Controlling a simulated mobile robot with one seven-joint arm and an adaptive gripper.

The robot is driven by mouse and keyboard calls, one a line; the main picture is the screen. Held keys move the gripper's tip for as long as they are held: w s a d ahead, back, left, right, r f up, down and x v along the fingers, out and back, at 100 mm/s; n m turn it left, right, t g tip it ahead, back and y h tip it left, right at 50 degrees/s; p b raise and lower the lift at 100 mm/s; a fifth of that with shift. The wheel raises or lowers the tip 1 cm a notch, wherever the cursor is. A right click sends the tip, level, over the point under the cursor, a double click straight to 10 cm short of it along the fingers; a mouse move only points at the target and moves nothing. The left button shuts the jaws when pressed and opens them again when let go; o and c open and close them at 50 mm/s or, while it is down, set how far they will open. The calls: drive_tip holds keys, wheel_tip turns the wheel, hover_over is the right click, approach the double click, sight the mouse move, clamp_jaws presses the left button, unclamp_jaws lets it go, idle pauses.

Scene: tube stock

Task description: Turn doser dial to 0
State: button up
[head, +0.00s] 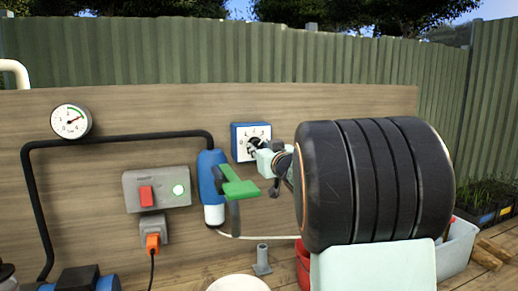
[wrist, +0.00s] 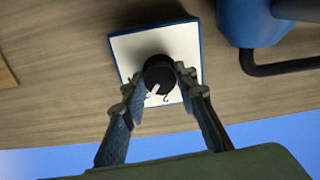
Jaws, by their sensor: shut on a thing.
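The doser is a blue box with a white dial face (head: 238,131), mounted on the wooden board; it also shows in the wrist view (wrist: 190,42). Its black round dial (wrist: 158,72) carries a white pointer. In the wrist view the pointer is at the lower left of the knob, with a dark mark just right of it; the other markings are too small or hidden there. My gripper (wrist: 160,86) is shut on the dial, one finger on each side. In the head view my gripper (head: 254,149) covers much of the dial and face, so the setting cannot be read there.
A blue canister (head: 207,172) with a green handle (head: 238,187) stands close left of the doser. A black pipe, a gauge (head: 71,121) and a grey switch box (head: 158,188) are farther left. A small grey post (head: 262,261) stands below.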

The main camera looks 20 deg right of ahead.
idle(0.3)
drive_tip(key=n+b, duration=0.4)
drive_tip(key=n, duration=0.1)
drive_tip(key=shift+f+n, duration=0.15)
drive_tip(key=shift+n, duration=0.25)
drive_tip(key=n+b, duration=0.3)
drive_tip(key=n, duration=0.3)
drive_tip(key=shift+d, duration=0.1)
drive_tip(key=n+b, duration=0.3)
drive_tip(key=n, duration=0.3)
drive_tip(key=shift+n, duration=0.4)
drive_tip(key=n+b, duration=0.2)
drive_tip(key=n, duration=0.3)
drive_tip(key=shift+r+b, duration=0.2)
drive_tip(key=shift+b, duration=0.15)
drive_tip(key=shift+n, duration=0.3)
drive_tip(key=o, duration=1.2)
drive_tip(key=shift+c, duration=0.2)
